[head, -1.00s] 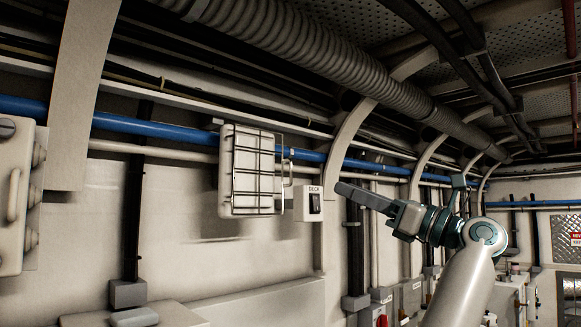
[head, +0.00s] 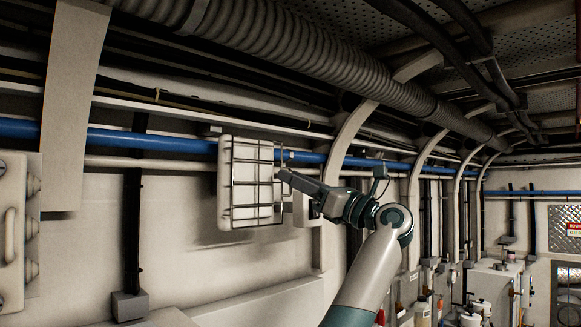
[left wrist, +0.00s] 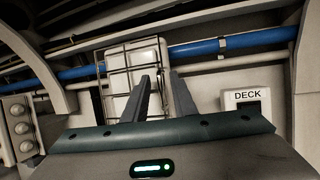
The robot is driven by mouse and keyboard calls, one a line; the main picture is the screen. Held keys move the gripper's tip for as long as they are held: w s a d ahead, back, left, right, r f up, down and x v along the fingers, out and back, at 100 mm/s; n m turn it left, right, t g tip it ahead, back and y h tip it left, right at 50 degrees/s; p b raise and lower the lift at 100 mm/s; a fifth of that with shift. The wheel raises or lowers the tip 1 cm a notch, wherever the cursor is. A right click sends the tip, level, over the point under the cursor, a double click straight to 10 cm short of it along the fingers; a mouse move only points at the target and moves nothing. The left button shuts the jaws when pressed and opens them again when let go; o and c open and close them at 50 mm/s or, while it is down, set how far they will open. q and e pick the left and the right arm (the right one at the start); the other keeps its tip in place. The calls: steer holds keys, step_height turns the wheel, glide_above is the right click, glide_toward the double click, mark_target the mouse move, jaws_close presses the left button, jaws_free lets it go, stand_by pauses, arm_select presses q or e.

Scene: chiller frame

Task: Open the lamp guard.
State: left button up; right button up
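The lamp guard (head: 232,183) is a dark wire cage over a white box lamp (head: 244,160) on the wall, left of centre in the head view. The cage lies flat over the lamp's front. In the left wrist view the guard (left wrist: 127,68) stands straight ahead, behind the fingers. My left gripper (head: 284,175) is at the guard's right edge, where the guard's handle is mostly hidden. In the left wrist view my left gripper (left wrist: 161,85) has its two fingers apart, with the lamp's right edge between them. I cannot tell whether they touch the handle. My right gripper is not in view.
A switch box marked DECK (left wrist: 246,100) is right of the lamp, partly behind my gripper in the head view. A blue pipe (head: 150,142) runs behind the lamp. A curved frame rib (head: 345,135) stands to the right. A grey-white box (head: 12,230) is at far left.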

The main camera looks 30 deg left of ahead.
arm_select(q)
steer(key=shift+x, duration=0.8)
jaws_close()
steer(key=shift+w, duration=0.1)
